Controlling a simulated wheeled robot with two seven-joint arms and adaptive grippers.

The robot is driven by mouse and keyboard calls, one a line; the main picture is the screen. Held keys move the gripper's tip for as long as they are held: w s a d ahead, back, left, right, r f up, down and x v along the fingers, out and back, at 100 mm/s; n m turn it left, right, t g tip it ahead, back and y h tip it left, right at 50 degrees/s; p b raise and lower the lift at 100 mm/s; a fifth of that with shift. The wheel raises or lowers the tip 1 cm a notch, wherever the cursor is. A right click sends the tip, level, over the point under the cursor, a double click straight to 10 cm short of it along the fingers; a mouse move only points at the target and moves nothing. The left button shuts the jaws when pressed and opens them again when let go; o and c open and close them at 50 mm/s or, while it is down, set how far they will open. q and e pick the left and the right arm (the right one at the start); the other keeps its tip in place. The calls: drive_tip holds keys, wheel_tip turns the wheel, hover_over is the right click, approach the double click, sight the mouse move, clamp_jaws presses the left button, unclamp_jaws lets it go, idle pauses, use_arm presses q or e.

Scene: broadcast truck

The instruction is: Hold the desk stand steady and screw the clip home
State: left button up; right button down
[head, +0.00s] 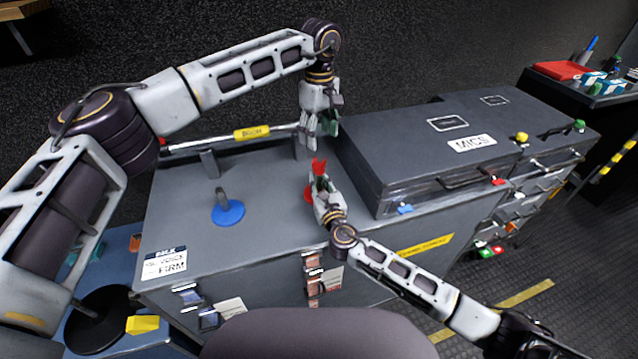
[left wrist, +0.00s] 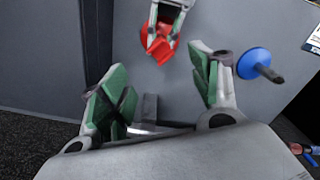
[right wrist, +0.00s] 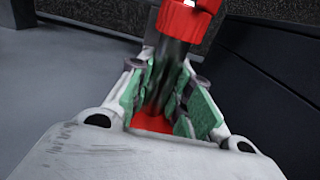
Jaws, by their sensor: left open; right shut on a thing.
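A desk stand with a red base (head: 308,193) stands upright on the grey cabinet top. Its dark stem (right wrist: 172,75) is between the fingers of my right gripper (head: 321,183), which is shut on it. A red clip (head: 319,166) is at the stem's top, above my right fingers; it also shows in the left wrist view (left wrist: 162,46). How far it is screwed on, I cannot tell. My left gripper (head: 320,128) is open and empty, behind and above the clip, with its fingers apart in the left wrist view (left wrist: 160,85).
A stand with a blue base (head: 228,212) is to the left on the cabinet top (head: 180,225). A boom pole (head: 215,140) lies on brackets along the back. A MICS case (head: 400,150) stands close on the right. The front left top is clear.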

idle(0.3)
drive_tip(key=c, duration=1.2)
unclamp_jaws()
drive_tip(key=shift+c, duration=0.2)
drive_tip(key=shift+s, duration=0.1)
drive_tip(key=shift+v, duration=5.9)
drive_tip(key=shift+s, duration=0.1)
